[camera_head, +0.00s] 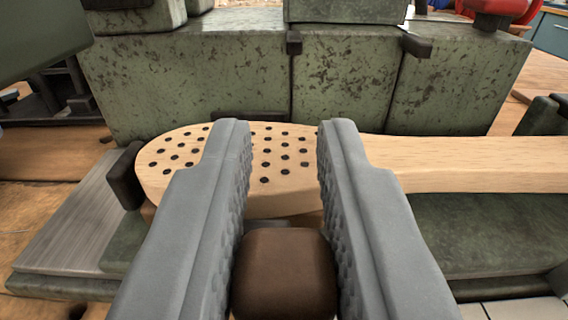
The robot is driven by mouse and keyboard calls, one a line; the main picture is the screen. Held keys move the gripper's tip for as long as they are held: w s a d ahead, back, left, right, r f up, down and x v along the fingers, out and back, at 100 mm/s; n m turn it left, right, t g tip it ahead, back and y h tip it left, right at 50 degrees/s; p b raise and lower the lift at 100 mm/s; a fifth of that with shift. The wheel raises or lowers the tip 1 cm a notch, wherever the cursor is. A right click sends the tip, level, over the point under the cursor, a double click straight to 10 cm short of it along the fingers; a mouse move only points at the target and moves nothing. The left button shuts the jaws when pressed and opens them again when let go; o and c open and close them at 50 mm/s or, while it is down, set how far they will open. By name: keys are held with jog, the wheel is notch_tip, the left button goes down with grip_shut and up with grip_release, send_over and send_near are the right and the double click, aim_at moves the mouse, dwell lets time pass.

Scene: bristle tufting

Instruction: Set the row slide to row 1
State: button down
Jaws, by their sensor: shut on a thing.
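My gripper (284,150) reaches forward from the bottom of the view, with two grey, ridged fingers. It is shut on a dark brown, rounded knob (284,275), which sits low between the fingers. I take this knob to be the handle of the row slide; the slide's row marks are not visible. Just beyond the knob lies a pale wooden brush body (460,152) with rows of dark holes (285,152) in its rounded head. The fingers cover part of the head.
A worn green machine housing (190,80) stands behind the brush body. A dark clamp block (126,175) touches the head's left end, above a grey metal plate (70,225). A green bed (480,235) lies below the handle. A red part (495,12) shows at the top right.

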jog(key=shift+a, duration=2.35)
jog(key=c, duration=1.3)
grip_release()
jog(key=shift+s, duration=0.1)
